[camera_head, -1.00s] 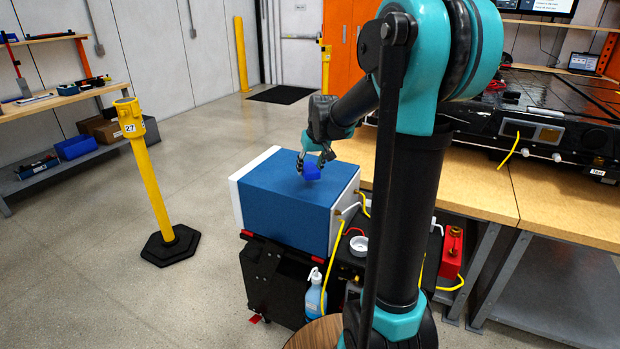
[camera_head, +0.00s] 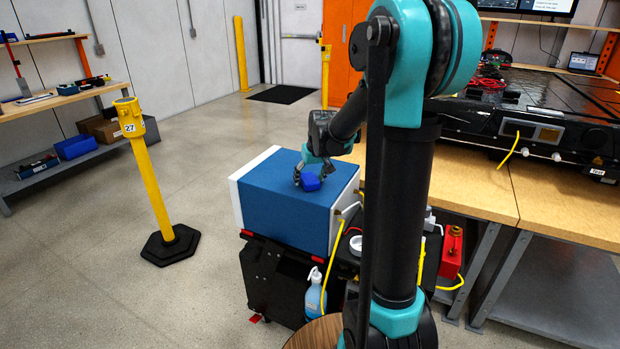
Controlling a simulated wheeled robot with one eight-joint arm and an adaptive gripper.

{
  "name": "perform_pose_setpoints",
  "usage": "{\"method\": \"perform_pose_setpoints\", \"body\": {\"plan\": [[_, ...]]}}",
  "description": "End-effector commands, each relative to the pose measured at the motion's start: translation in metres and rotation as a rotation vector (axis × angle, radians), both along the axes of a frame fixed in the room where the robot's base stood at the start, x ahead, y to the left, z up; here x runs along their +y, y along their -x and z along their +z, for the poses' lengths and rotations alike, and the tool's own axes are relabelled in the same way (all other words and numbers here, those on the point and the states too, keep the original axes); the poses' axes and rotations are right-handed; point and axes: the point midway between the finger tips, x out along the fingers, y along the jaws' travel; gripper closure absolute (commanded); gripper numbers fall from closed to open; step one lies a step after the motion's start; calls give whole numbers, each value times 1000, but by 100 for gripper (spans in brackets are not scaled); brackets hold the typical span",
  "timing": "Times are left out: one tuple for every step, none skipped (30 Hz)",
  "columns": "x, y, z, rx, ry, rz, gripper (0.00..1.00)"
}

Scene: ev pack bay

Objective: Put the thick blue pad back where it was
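The thick blue pad (camera_head: 311,183) is a small, bright blue block at my gripper's fingertips. My gripper (camera_head: 309,178) points down and is shut on the pad, with a dark finger showing at its left; the far finger is partly hidden. Both are at the top of a large blue box with white end panels (camera_head: 290,188), near the middle of its top face. The pad looks very close to that face; I cannot tell whether it touches.
The box stands on a black cart (camera_head: 266,279) with a spray bottle (camera_head: 314,291) on it. A yellow post (camera_head: 149,175) stands left. The wooden bench (camera_head: 470,185) carries a black battery pack (camera_head: 540,130). The floor between post and cart is clear.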

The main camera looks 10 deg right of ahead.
Motion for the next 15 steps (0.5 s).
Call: {"method": "perform_pose_setpoints", "body": {"plan": [[0,0,0,0,0,0,33],[0,0,0,0,0,0,33],[0,0,0,0,0,0,33],[0,0,0,0,0,0,33],[0,0,0,0,0,0,33],[0,0,0,0,0,0,33],[0,0,1,0,0,0,33],[0,0,1,0,0,0,33],[0,0,3,0,0,0,33],[0,1,4,0,0,0,33],[0,2,7,0,0,0,33],[-1,3,10,0,0,0,33],[-1,5,14,0,0,0,33],[-2,7,18,0,0,0,33],[-2,9,24,0,0,-1,33]]}}
